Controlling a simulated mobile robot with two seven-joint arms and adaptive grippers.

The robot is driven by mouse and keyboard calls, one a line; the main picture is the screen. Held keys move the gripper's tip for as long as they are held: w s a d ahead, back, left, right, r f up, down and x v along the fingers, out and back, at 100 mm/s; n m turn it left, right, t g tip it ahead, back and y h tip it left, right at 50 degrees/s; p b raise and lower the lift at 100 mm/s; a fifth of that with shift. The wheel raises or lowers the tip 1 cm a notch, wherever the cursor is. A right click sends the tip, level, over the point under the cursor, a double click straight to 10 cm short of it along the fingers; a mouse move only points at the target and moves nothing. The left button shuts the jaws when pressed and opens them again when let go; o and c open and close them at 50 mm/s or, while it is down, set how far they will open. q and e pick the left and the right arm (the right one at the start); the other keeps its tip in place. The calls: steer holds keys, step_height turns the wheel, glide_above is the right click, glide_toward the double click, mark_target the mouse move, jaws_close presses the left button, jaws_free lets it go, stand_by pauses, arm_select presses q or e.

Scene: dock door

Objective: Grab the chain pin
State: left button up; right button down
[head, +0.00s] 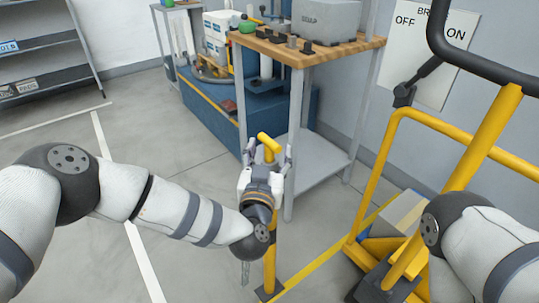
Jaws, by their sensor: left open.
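A yellow post stands upright on a dark foot at the bottom middle. At its top is a yellow angled handle (269,141), which looks like the chain pin. My left gripper (267,155) is open, with one finger on each side of the handle's stem. I cannot tell whether the fingers touch it. The gripper and wrist hide the stem below the handle. A short grey length, perhaps chain (245,272), hangs beside the post. My right arm comes in at the lower right; its gripper is out of view.
A wooden-topped bench (345,46) with a grey bin (326,20) stands just behind the gripper. An OFF/ON lever panel (432,50) is on the wall. The floor at left is clear.

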arm_select(q)
jaws_close()
steer(key=shift+r, duration=0.1)
